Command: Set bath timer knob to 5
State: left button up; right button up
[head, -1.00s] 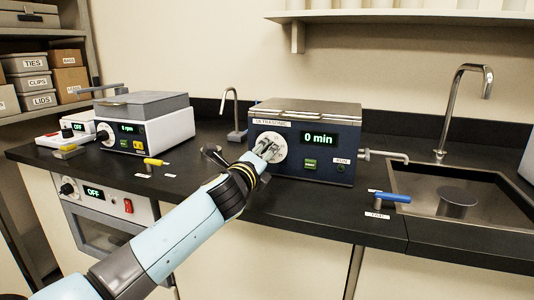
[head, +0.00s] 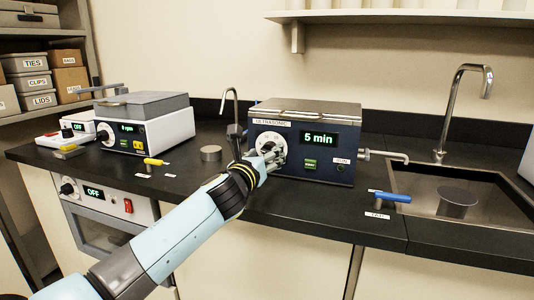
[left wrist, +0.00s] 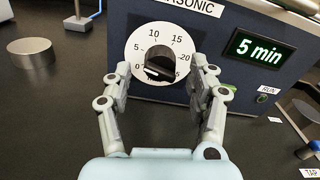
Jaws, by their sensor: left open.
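The bath timer knob (left wrist: 158,66) sits in the middle of a white dial (left wrist: 148,37) numbered 0 to 25, on the front of the dark blue ultrasonic bath (head: 330,160). The bath's green display (head: 319,139) reads 5 min, as it does in the left wrist view (left wrist: 259,49). My left gripper (head: 270,157) is at the dial's lower right in the head view. In the left wrist view its fingers (left wrist: 162,72) are spread on either side of the knob, with gaps between. The knob's exact pointer direction is hard to make out.
A metal cylinder (head: 210,153) stands on the black bench left of the bath. A white instrument (head: 150,130) is further left. A blue-handled tap control (head: 392,197) and the sink (head: 470,200) lie to the right. A green button (head: 310,164) is below the display.

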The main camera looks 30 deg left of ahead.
pick_arm(q)
jog(key=p+v, duration=0.1)
jog(key=v, duration=0.6)
jog(key=shift+s+d, duration=0.1)
jog(key=shift+s, duration=0.4)
